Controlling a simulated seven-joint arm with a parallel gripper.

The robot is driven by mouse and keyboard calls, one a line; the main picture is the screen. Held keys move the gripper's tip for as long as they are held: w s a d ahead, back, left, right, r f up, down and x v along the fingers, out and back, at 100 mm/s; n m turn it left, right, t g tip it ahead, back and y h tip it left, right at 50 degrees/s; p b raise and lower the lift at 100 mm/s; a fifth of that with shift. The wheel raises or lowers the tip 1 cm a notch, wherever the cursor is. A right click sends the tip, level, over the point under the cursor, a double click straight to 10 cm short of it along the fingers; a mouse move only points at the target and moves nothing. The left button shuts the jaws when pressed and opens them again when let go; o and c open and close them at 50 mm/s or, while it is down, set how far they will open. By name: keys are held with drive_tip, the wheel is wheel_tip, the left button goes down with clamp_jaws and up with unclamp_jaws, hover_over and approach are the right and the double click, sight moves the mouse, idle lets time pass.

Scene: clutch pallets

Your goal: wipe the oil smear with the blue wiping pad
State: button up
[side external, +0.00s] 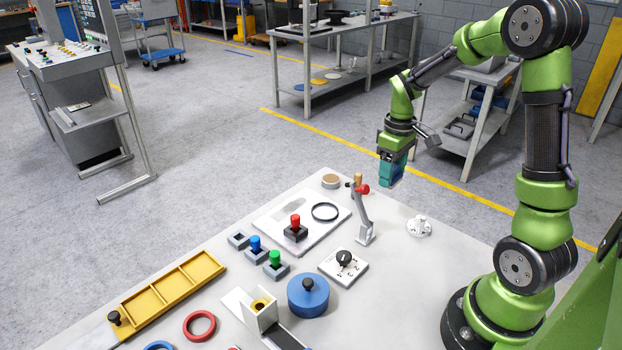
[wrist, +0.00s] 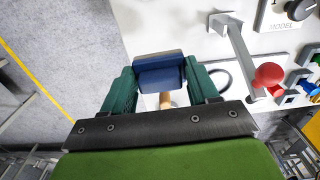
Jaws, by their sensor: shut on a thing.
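My gripper (side external: 391,172) is shut on the blue wiping pad (wrist: 160,72), held between its two teal fingers. In the side view the gripper points down and is raised above the table's far edge, right of the red-knobbed lever. In that view the pad is hard to tell from the fingers. A white plate (side external: 270,222) lies flat on the table, left of the gripper. A faint greyish patch (side external: 294,203) shows on it and may be the oil smear; I cannot tell for sure. The pad is apart from the plate.
The upright lever (side external: 363,215) stands between gripper and plate. A black ring (side external: 325,211) and a red-knobbed block (side external: 296,229) sit on the plate. A dial block (side external: 343,266), blue round lid (side external: 308,296) and yellow tray (side external: 168,292) stand nearer. The right table area is mostly clear.

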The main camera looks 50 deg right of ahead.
drive_tip(key=w+a, duration=0.3)
drive_tip(key=w, duration=0.6)
hover_over(304, 199)
drive_tip(key=f, duration=0.1)
drive_tip(key=shift+d+f, duration=0.1)
drive_tip(key=shift+f, duration=3.35)
drive_tip(key=shift+a+f, duration=0.5)
drive_tip(key=shift+f, duration=0.2)
drive_tip(key=shift+c, duration=0.5)
drive_tip(key=shift+a, duration=3.4)
drive_tip(key=shift+d, duration=3.9)
drive_tip(key=shift+r, duration=4.2)
